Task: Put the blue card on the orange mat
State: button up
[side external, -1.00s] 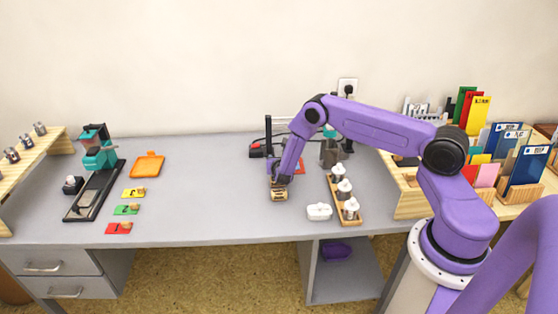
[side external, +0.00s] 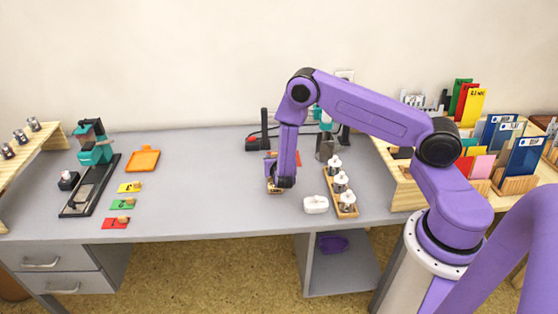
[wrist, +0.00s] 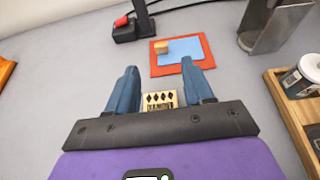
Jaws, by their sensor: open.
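The blue card (wrist: 185,48) lies on a red-orange mat (wrist: 203,63) in the wrist view, with a small wooden block (wrist: 161,47) at its left side. In the side view, my arm mostly hides the card. The orange mat (side external: 143,159), a flat piece with a small tab, lies bare at the left of the desk; an orange edge shows at the far left of the wrist view (wrist: 5,71). My gripper (wrist: 158,67) is open, pointing down over the desk in front of the card. A wooden block with black markings (wrist: 160,100) shows between its fingers; I cannot tell whether they touch it.
A wooden rack with white-topped bottles (side external: 341,188) and a white object (side external: 316,204) stand right of my gripper. A black post with a red part (side external: 260,140) and a metal holder (side external: 325,148) stand behind. Small coloured cards (side external: 122,204) lie left. The desk's middle is clear.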

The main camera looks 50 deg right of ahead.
jog(key=s+a+r+m+g, duration=0.2)
jog(key=s+a+r+m, duration=0.25)
jog(key=r, duration=0.35)
jog(key=s+a+r+m+g, duration=0.2)
jog(key=s+a+r+m, duration=0.15)
jog(key=s+r, duration=0.3)
jog(key=s+a+r+m+g+y, duration=0.1)
jog(key=s+a+r+m+y, duration=0.1)
jog(key=s, duration=0.6)
jog(key=s+a+r+m+g+y, duration=0.2)
jog(key=s+a+r+y, duration=0.1)
jog(key=s, duration=0.6)
jog(key=s+a+r+m+g+y, duration=0.2)
jog(key=s+a+r+y, duration=0.1)
jog(key=s, duration=0.5)
jog(key=shift+s+a+y, duration=0.4)
jog(key=shift+a+y, duration=0.1)
jog(key=shift+y, duration=0.5)
